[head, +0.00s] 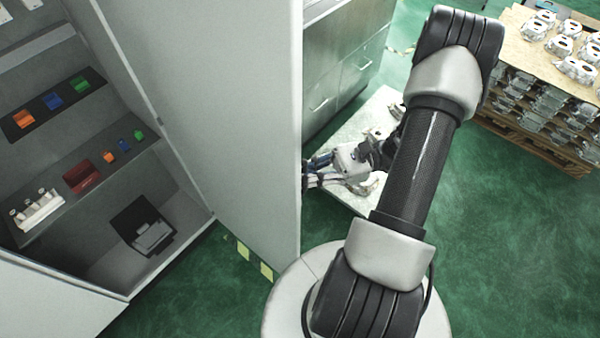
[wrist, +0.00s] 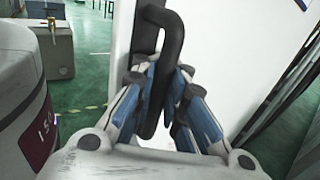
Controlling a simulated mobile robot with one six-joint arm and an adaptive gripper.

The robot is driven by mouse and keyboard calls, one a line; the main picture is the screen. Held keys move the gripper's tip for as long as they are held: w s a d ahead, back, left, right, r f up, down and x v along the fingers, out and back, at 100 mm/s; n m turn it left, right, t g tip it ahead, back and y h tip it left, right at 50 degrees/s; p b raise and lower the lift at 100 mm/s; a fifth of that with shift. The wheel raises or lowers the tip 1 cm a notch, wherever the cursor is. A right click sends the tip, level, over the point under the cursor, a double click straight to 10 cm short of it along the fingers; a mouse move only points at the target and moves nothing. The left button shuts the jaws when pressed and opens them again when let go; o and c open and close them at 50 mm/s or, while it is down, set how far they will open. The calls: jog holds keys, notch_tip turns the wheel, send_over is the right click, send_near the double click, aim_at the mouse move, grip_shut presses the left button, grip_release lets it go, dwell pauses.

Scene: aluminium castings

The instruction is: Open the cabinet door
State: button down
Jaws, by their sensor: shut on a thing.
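The cabinet (head: 60,130) stands at the left in the head view, with its door (head: 235,110) swung well open and shelves showing inside. The door also fills the middle and right of the wrist view (wrist: 225,50). A dark bar handle (wrist: 172,45) stands on the door face. My gripper (wrist: 165,90), with blue-grey fingers on both sides of the handle, is shut on it. In the head view my gripper (head: 312,175) is at the outer side of the door's edge, and the door hides the handle and fingertips.
Shelves hold colored bins (head: 53,100), a red box (head: 82,177) and a dark case (head: 143,228). A grey drawer unit (head: 345,65) stands behind the door. A pallet of castings (head: 545,95) is at the upper right. Green floor (head: 520,250) is clear at lower right.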

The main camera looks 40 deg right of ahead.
jog(key=c, duration=2.1)
grip_release()
jog(key=shift+s+f, duration=0.1)
jog(key=shift+c, duration=0.2)
jog(key=o, duration=0.3)
jog(key=shift+s+d, duration=0.1)
jog(key=shift+s, duration=0.1)
jog(key=shift+o, duration=1.2)
jog(key=shift+w, duration=0.15)
jog(key=v, duration=1.2)
